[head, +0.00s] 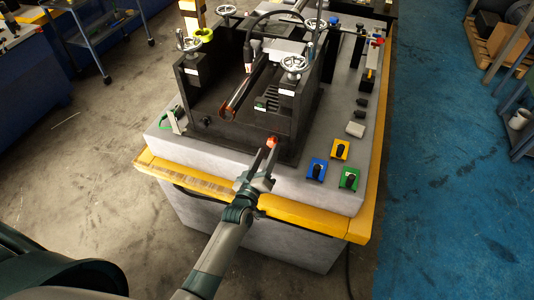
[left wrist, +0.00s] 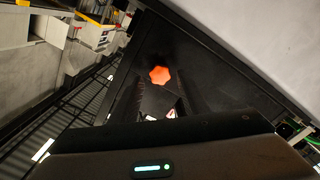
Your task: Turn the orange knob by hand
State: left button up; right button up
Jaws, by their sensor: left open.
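The orange knob (head: 271,142) is small and sits low at the front of the black machine frame. In the left wrist view the knob (left wrist: 160,75) shows as an orange lobed disc on a dark face, near the picture's middle. My left gripper (head: 265,156) is open, with its fingers pointing at the knob from the front. In the left wrist view its two dark fingers lie below and to either side of the knob. Whether they touch the knob, I cannot tell. My right gripper is in neither view.
The black frame (head: 220,128) with several handwheels stands on a grey bench with a yellow edge (head: 300,217). Blue (head: 316,169), yellow (head: 340,149) and green (head: 349,179) switch blocks sit right of the knob. A blue cart (head: 93,32) stands at the upper left.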

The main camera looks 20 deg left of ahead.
pick_arm(q)
jog(key=shift+n, duration=0.9)
jog(key=shift+w, duration=0.15)
jog(key=shift+w+b, duration=0.3)
jog(key=shift+w, duration=0.55)
jog(key=c, duration=0.8)
